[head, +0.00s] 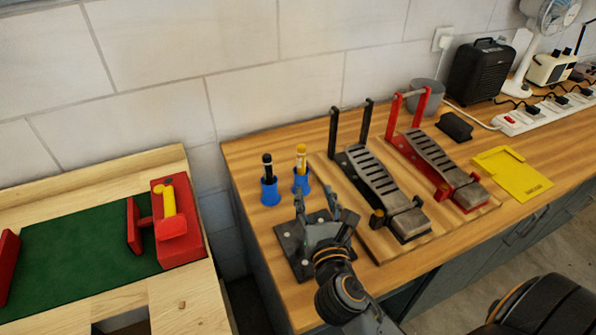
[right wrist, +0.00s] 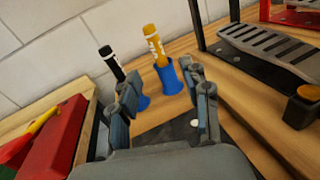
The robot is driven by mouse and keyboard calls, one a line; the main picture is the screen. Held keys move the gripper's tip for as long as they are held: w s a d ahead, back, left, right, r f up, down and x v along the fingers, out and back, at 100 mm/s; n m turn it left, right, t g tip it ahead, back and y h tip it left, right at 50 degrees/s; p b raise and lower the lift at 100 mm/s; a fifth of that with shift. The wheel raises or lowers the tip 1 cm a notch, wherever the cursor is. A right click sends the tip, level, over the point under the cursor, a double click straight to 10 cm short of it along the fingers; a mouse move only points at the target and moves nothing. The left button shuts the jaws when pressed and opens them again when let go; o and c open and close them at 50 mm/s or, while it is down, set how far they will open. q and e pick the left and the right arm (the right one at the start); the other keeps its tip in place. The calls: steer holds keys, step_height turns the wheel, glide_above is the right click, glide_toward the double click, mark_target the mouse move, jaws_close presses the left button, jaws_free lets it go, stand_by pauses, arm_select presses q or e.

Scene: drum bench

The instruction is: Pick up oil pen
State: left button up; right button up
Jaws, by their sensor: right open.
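A yellow pen (head: 301,158) stands upright in a blue holder (head: 301,182) near the left end of the wooden bench. A black pen (head: 267,168) stands in a second blue holder (head: 269,192) just left of it. Their labels are too small to read, so I cannot tell which is the oil pen. My right gripper (head: 317,200) is open and empty, in front of the yellow pen. In the right wrist view, the yellow pen (right wrist: 154,46) rises beyond the gap between the fingers (right wrist: 164,84), and the black pen (right wrist: 111,62) is behind the left finger. My left gripper is not in view.
A dark plate (head: 290,240) lies under my right gripper. Black (head: 380,185) and red (head: 440,165) pedals stand to the right, with a yellow sheet (head: 513,174) beyond. A lighter table with a red vise (head: 180,245) is at the left. The wall is close behind the pens.

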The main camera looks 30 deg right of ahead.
mark_target(302, 156)
steer(key=shift+n+t, duration=0.3)
steer(key=shift+n, duration=0.2)
steer(key=x, duration=0.2)
steer(key=p+x, duration=0.1)
steer(key=x, duration=0.4)
steer(key=shift+w+a+r+p, duration=0.15)
steer(key=shift+w+r+p, duration=0.15)
steer(key=shift+r, duration=0.1)
steer(key=shift+w+f, duration=0.1)
steer(key=shift+w, duration=0.4)
steer(key=x, duration=0.1)
steer(key=p+x, duration=0.1)
steer(key=x, duration=0.2)
steer(key=shift+w+r, duration=0.25)
steer(key=shift+r, duration=0.1)
steer(key=shift+w, duration=0.3)
steer(key=shift+c, duration=0.2)
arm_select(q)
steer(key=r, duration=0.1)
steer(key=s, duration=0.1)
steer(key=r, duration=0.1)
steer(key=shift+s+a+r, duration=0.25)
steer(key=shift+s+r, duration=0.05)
arm_select(e)
steer(key=c, duration=0.9)
